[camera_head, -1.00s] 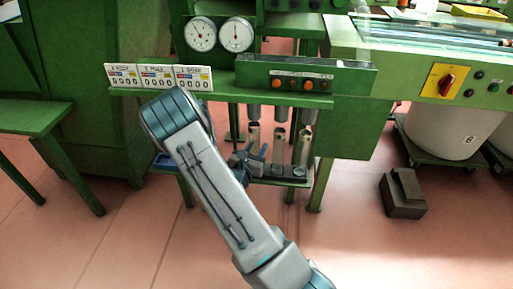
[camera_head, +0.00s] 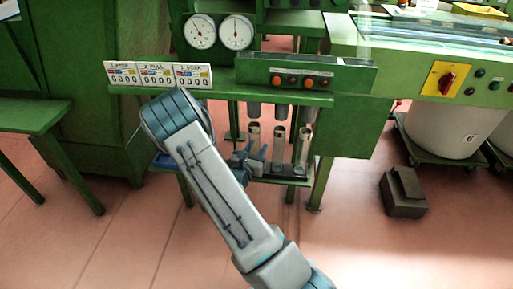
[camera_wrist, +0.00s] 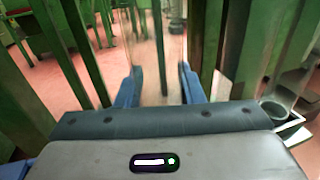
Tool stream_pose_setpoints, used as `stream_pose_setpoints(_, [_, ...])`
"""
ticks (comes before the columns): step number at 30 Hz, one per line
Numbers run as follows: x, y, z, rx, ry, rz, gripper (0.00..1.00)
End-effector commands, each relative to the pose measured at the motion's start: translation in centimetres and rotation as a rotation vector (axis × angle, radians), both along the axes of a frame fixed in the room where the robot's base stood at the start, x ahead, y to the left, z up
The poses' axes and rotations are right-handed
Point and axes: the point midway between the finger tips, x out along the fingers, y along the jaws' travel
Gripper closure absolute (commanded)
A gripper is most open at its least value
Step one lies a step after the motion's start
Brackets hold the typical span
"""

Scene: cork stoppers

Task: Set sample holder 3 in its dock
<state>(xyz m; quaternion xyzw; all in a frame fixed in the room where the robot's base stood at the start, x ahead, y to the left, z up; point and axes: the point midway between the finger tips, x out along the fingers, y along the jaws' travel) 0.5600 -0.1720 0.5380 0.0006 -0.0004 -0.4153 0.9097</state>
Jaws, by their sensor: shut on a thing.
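Three clear upright tubes stand in a row under the green machine in the head view: a left one (camera_head: 254,135), a middle one (camera_head: 279,142) and a right one (camera_head: 304,145). I cannot read which is sample holder 3. My gripper (camera_head: 255,156) is at the left tube, shut around its lower part. In the wrist view a clear tube (camera_wrist: 159,55) stands between the two blue fingers of my gripper (camera_wrist: 160,85). The tube's lower end and its seat are hidden. Another clear tube with a dark ring base (camera_wrist: 274,110) shows at the right.
A low green shelf with a dark base (camera_head: 295,179) lies under the tubes. Dark metal nozzles (camera_head: 282,110) hang just above. Green legs (camera_wrist: 80,50) flank my gripper in the wrist view. A dark block (camera_head: 403,192) sits on the open floor at the right.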

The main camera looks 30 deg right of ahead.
Motion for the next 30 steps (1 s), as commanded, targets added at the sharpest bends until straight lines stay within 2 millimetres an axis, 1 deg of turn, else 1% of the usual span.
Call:
stream_pose_setpoints(12, [0.0,0.0,-0.7,-0.001,-0.001,0.0,0.88])
stream_pose_setpoints(13, [0.0,0.0,-0.7,-0.001,-0.001,0.0,0.63])
stream_pose_setpoints(14, [0.0,0.0,-0.6,-0.001,-0.001,0.0,0.54])
stream_pose_setpoints(15, [0.0,0.0,-0.6,-0.001,-0.001,0.0,0.43])
stream_pose_setpoints(16, [0.0,0.0,-0.6,-0.001,-0.001,0.0,0.4])
stream_pose_setpoints(25, [-0.1,0.1,-0.6,0.0,0.0,0.0,0.4])
stream_pose_setpoints(28, [-0.6,0.8,-0.6,0.002,0.001,0.001,0.4])
stream_pose_setpoints(30, [-1.3,1.6,-0.5,0.002,0.003,0.003,0.4])
